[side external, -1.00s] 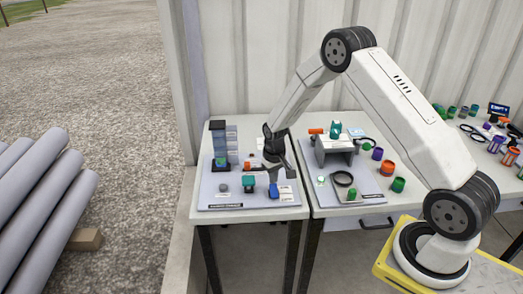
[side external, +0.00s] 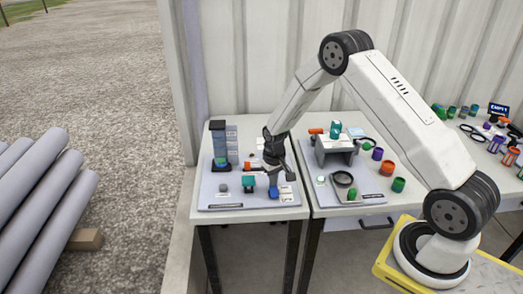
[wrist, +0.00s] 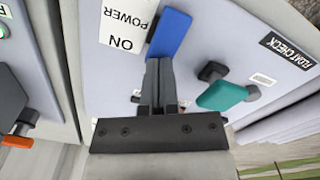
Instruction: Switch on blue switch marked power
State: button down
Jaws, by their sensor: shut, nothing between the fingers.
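The blue switch (wrist: 171,32) shows as a flat blue lever in the wrist view, beside a white label (wrist: 126,27) reading POWER and ON. In the side view the blue switch (side external: 273,192) is at the front of the left table's panel. My gripper (wrist: 158,62) is shut and empty, its fingertips at the near end of the blue lever. I cannot tell whether they touch it. In the side view my gripper (side external: 274,184) is right above the blue switch and partly hides it.
A teal handle (wrist: 222,96) on a dark knob stands beside the blue switch, near a FLOAT CHECK label (wrist: 288,49). A tall dark column (side external: 220,145) stands at the panel's back left. An orange-tipped lever (wrist: 16,140) is on the neighbouring panel.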

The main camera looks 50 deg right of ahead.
jog(key=shift+f, duration=0.45)
dwell(0.3)
jog(key=shift+r, duration=3.55)
jog(key=shift+r, duration=0.1)
jog(key=shift+s+a+r, duration=0.2)
jog(key=shift+a, duration=0.05)
jog(key=s+a+r+n+t, duration=0.1)
jog(key=s+a+r, duration=0.4)
jog(key=s, duration=0.4)
jog(key=s+a+r+n+t, duration=0.1)
jog(key=s+a+r+n, duration=0.1)
jog(key=s+a+r, duration=0.3)
jog(key=s+a, duration=0.1)
jog(key=s, duration=0.2)
jog(key=shift+s+a+t, duration=0.25)
jog(key=shift+s+t, duration=0.05)
jog(key=shift+s, duration=0.1)
